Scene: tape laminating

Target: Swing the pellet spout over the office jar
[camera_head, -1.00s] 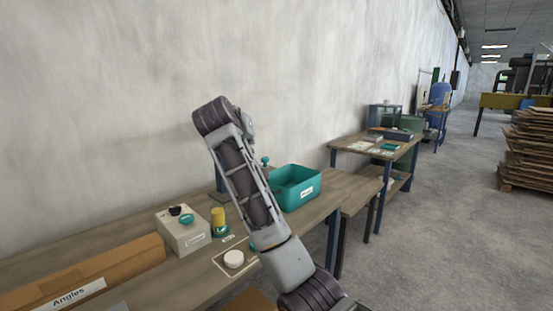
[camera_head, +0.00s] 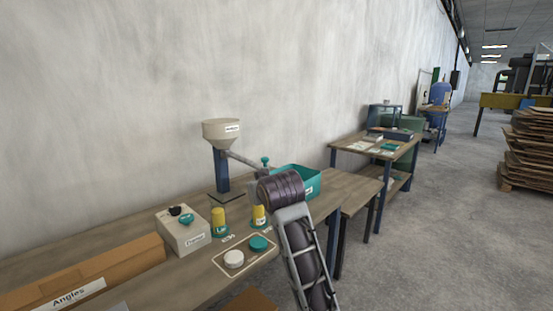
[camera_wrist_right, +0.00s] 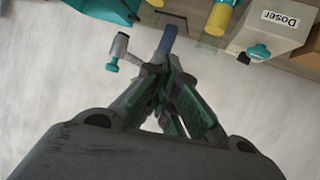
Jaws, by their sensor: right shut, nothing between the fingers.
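A cream hopper (camera_head: 221,131) stands on a blue post (camera_head: 221,170) at the back of the bench. Its grey spout (camera_head: 241,160) slants down to the right, towards the teal bin, with a teal knob (camera_head: 265,161) near its end. The knob (camera_wrist_right: 112,67) also shows left of my fingers in the right wrist view. Two yellow jars with teal labels, a left one (camera_head: 218,215) and a right one (camera_head: 259,213), stand in front; their labels are too small to read. My right gripper (camera_wrist_right: 166,58) is shut and empty close to the spout; contact is unclear. My left gripper is out of view.
A teal bin (camera_head: 310,183) stands behind my right wrist. A doser box (camera_head: 180,236) is left of the jars. A white lid (camera_head: 234,259) and a teal lid (camera_head: 258,243) lie in an outlined area in front. A long cardboard box (camera_head: 95,275) fills the near left.

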